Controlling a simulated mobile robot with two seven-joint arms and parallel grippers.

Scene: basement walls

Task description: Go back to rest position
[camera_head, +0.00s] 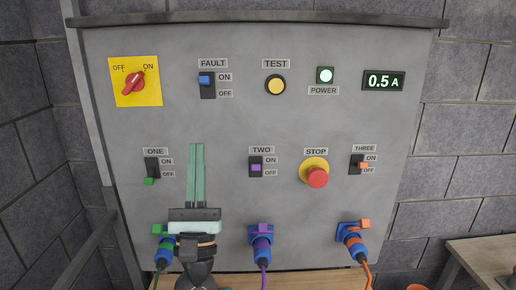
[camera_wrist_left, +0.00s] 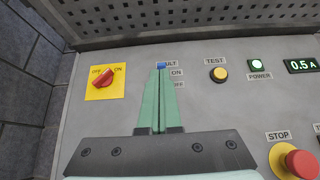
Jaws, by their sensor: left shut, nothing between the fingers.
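My left gripper (camera_head: 197,147) is shut and empty, with its green fingers pointing up in front of the grey panel (camera_head: 300,120). In the head view its tips are below the FAULT switch (camera_head: 206,84). It also shows in the left wrist view (camera_wrist_left: 160,72), where its tips overlap the FAULT switch, whose blue lever (camera_wrist_left: 161,66) peeks out just above them. I cannot tell whether they touch the panel. My right gripper is in neither view.
The panel carries a red rotary knob (camera_head: 134,83), a yellow TEST button (camera_head: 275,85), a lit POWER lamp (camera_head: 325,75), a 0.5 A display (camera_head: 384,81), switches ONE (camera_head: 152,169), TWO (camera_head: 256,167) and THREE (camera_head: 358,164), and a protruding red STOP button (camera_head: 317,177). Plugs with cables (camera_head: 262,240) line its bottom.

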